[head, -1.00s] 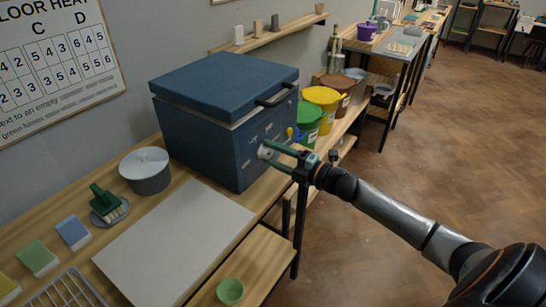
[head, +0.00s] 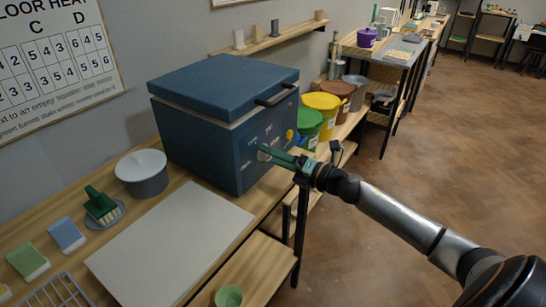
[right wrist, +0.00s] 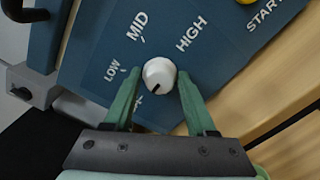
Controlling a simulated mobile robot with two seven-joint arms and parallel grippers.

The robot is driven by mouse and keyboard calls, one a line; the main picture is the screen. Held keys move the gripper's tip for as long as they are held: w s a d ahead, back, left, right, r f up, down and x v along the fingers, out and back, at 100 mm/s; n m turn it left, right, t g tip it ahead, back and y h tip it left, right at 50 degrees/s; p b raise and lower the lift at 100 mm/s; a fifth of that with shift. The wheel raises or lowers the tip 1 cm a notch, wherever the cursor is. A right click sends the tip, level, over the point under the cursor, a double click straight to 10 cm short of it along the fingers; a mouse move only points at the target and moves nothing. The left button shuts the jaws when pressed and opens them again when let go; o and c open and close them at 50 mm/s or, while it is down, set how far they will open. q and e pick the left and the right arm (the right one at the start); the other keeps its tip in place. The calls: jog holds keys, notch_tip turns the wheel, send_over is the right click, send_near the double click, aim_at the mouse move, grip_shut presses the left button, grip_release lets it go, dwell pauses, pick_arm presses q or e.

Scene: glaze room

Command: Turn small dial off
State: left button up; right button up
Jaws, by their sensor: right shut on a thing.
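The small dial (right wrist: 159,72) is a round white knob on the front of the blue kiln (head: 205,145). The right wrist view shows LOW, MID and HIGH printed around it. Its dark mark points to the lower left, toward lettering partly hidden by a finger. My right gripper (head: 267,151) reaches the kiln front from the right. Its green fingers (right wrist: 157,83) are shut on the dial, one on each side. My left gripper is out of view.
A yellow knob (head: 290,134) sits farther right on the kiln front. A white board (head: 165,245) and a grey pot (head: 143,175) lie on the bench. Green, yellow and brown buckets stand beyond the kiln. The floor at right is clear.

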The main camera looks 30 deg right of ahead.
dwell(0.3)
jog(key=o, duration=1.2)
jog(key=shift+s+d+f, duration=0.1)
jog(key=shift+s+d, duration=0.1)
jog(key=shift+s, duration=0.25)
jog(key=shift+b+v, duration=0.35)
jog(key=shift+v, duration=5.5)
